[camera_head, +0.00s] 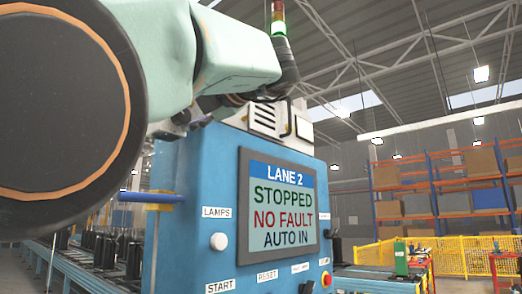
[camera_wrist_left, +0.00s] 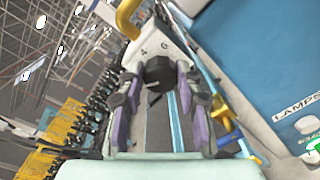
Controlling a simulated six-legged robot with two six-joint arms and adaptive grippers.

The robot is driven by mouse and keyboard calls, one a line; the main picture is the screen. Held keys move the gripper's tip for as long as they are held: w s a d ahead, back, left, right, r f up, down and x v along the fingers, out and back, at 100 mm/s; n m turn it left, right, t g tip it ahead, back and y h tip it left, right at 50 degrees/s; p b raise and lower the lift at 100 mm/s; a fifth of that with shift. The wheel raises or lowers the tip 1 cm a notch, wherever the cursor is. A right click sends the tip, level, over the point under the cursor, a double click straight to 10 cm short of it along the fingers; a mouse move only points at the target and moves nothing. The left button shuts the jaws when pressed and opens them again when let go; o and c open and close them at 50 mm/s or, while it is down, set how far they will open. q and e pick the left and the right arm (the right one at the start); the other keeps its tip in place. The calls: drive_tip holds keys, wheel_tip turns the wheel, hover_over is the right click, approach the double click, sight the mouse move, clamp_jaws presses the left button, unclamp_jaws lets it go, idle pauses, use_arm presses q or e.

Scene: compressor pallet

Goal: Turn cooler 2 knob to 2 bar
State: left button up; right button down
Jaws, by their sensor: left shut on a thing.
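A black knob (camera_wrist_left: 159,72) sits on a pale panel (camera_wrist_left: 150,40) in the left wrist view. The figures 4 and 6 show on the panel beyond the knob. My left gripper (camera_wrist_left: 158,84) has its purple-padded fingers on either side of the knob and is shut on it. No pointer on the knob can be read, and no label naming cooler 2 shows. In the head view my left gripper (camera_head: 197,114) is small and dark behind my arm, at the upper left of the blue cabinet; the knob is hidden there. My right gripper is not in view.
The blue cabinet (camera_head: 190,185) carries a screen (camera_head: 282,207) reading LANE 2, STOPPED, NO FAULT, AUTO IN. A yellow pipe (camera_wrist_left: 128,18) stands close beyond the fingers. A conveyor with dark items (camera_head: 108,250) runs at left. Yellow fencing (camera_head: 455,252) and racks stand far right.

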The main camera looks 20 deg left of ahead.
use_arm(q)
drive_tip(key=shift+r+n, duration=0.25)
drive_tip(key=shift+n, duration=0.05)
drive_tip(key=o, duration=1.1)
drive_tip(key=shift+w+a+f, duration=0.1)
drive_tip(key=shift+a+f, duration=0.1)
drive_tip(key=shift+a, duration=0.1)
drive_tip(key=shift+o, duration=0.2)
drive_tip(key=shift+d, duration=0.1)
drive_tip(key=shift+d, duration=0.15)
